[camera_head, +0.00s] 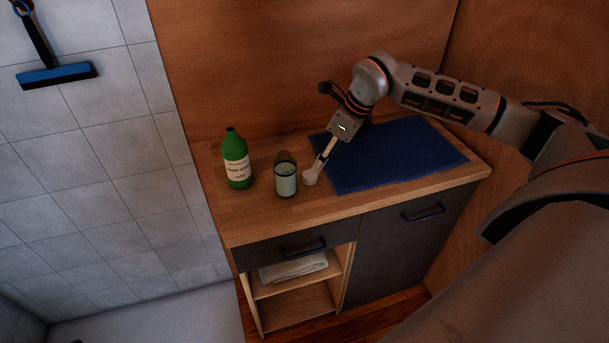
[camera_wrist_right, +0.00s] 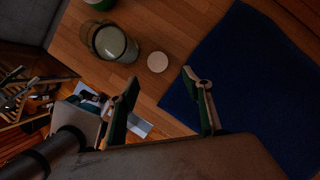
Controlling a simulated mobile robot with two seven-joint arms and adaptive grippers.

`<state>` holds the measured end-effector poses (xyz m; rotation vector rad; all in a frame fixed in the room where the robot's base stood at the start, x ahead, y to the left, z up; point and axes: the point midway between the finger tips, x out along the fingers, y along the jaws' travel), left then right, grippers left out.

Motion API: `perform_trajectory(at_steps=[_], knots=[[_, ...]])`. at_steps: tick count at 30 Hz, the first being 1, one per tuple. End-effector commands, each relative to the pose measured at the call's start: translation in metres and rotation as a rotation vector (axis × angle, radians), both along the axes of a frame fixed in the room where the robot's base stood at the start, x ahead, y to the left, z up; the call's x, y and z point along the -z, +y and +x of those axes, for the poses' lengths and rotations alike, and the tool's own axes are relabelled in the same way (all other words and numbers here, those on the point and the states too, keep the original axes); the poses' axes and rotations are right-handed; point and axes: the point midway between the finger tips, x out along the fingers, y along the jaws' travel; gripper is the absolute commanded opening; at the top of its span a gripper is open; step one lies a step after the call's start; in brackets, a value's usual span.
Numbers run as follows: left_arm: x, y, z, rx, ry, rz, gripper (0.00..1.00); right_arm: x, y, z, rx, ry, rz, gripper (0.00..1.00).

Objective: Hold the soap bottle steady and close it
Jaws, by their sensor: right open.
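A green bottle (camera_head: 237,162) with a pale label stands upright at the left of the wooden counter; only part of it shows in the wrist view (camera_wrist_right: 97,5). A short glass jar (camera_head: 285,178) with a pale label stands upright to its right, also in the wrist view (camera_wrist_right: 112,43). I cannot tell which is the soap bottle. A pale round disc, perhaps a lid, (camera_wrist_right: 157,62) lies on the counter beside the jar. My right gripper (camera_wrist_right: 161,76) is open and empty, its fingers pointing toward the disc; it shows in the head view (camera_head: 316,172). My left gripper is not in view.
A dark blue mat (camera_head: 395,155) covers the counter's right part. The counter (camera_head: 240,220) has its front edge above a drawer, a door and open shelves with a folded towel (camera_head: 292,268). A wooden wall stands behind, a tiled wall at left.

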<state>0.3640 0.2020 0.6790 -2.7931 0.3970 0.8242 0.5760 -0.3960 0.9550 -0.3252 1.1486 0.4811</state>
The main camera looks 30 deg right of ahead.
Motion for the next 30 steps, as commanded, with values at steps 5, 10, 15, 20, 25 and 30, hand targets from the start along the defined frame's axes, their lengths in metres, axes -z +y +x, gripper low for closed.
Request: perform_trajectory(at_steps=[5, 10, 15, 20, 25, 30], knots=[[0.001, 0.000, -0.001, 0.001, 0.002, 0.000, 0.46, 0.000, 0.001, 0.000, 0.000, 0.000, 0.001, 0.49], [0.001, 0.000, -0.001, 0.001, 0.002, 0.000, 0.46, 0.008, 0.003, 0.003, -0.001, 0.001, 0.003, 0.49], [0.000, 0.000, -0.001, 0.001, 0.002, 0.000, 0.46, 0.024, 0.007, 0.008, -0.002, 0.000, 0.003, 0.49], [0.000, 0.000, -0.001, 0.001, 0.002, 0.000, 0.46, 0.024, 0.007, 0.009, -0.002, -0.001, 0.002, 0.49], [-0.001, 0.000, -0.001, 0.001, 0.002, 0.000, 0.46, 0.027, 0.008, 0.010, -0.002, 0.000, 0.004, 0.49], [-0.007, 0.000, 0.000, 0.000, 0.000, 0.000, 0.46, 0.045, 0.017, 0.019, -0.003, 0.002, 0.005, 0.49]])
